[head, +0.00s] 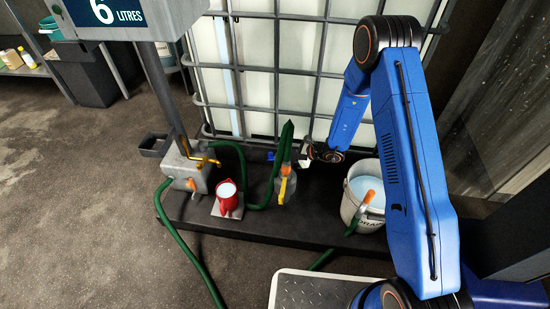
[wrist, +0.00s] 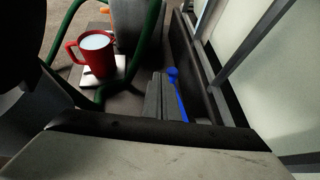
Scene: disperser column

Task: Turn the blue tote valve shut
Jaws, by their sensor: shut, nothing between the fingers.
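The blue tote valve handle (head: 271,156) shows as a small blue piece low at the front of the white caged tote (head: 262,60). In the wrist view the blue handle (wrist: 175,84) is a thin lever with a rounded end, just right of my gripper's fingertips. My gripper (wrist: 158,86) is shut and empty, its grey fingers beside the lever. I cannot tell whether they touch it. In the head view my gripper (head: 296,160) is low in front of the tote, partly hidden by my wrist. The valve body is mostly hidden.
A red jug (head: 226,197) of pale liquid stands on a small plate, also in the wrist view (wrist: 93,50). Green hoses (head: 252,203) run around it. A nozzle with an orange part (head: 283,188) is near my gripper. A white bucket (head: 362,207) stands right.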

